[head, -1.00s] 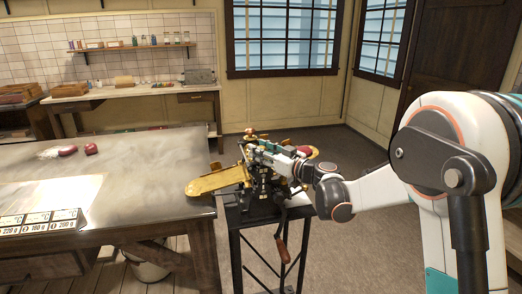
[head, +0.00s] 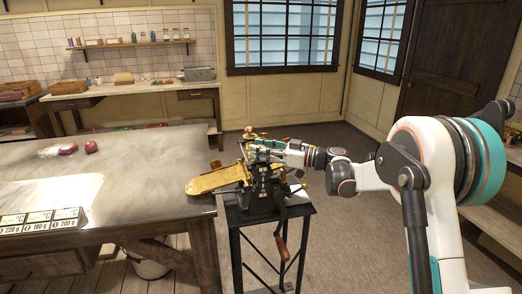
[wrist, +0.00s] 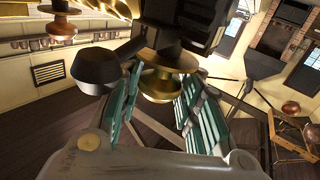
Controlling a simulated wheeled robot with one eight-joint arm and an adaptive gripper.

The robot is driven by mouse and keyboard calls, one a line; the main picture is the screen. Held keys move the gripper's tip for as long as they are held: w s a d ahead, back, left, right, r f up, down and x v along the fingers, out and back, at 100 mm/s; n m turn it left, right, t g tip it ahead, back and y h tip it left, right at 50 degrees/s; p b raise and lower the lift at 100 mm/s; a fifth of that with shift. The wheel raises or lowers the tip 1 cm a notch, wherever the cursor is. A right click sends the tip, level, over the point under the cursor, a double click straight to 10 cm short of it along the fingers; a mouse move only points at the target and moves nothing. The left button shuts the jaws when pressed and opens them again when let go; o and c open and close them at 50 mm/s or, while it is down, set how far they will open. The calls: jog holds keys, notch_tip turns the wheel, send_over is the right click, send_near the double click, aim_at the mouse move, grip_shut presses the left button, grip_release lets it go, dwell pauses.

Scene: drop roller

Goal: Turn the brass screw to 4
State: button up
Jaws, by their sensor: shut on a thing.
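The drop roller (head: 262,185) is a black machine with brass parts, standing on a dark metal stand beside the bench. In the wrist view, the brass screw's round stepped head (wrist: 160,84) sits between the two teal-padded fingers of my gripper (wrist: 158,98). My gripper is shut on this screw. In the head view, my gripper (head: 267,150) reaches in from the right at the top of the machine, and the screw's grip is too small to make out. No scale or number 4 is readable in either view.
A brass chute (head: 220,179) extends left toward the bench (head: 140,165). A crank with a wooden handle (head: 282,246) hangs in front. In the wrist view, a dark rounded knob (wrist: 95,70) is close left of the fingers. Open floor lies right of the stand.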

jog(key=o, duration=1.1)
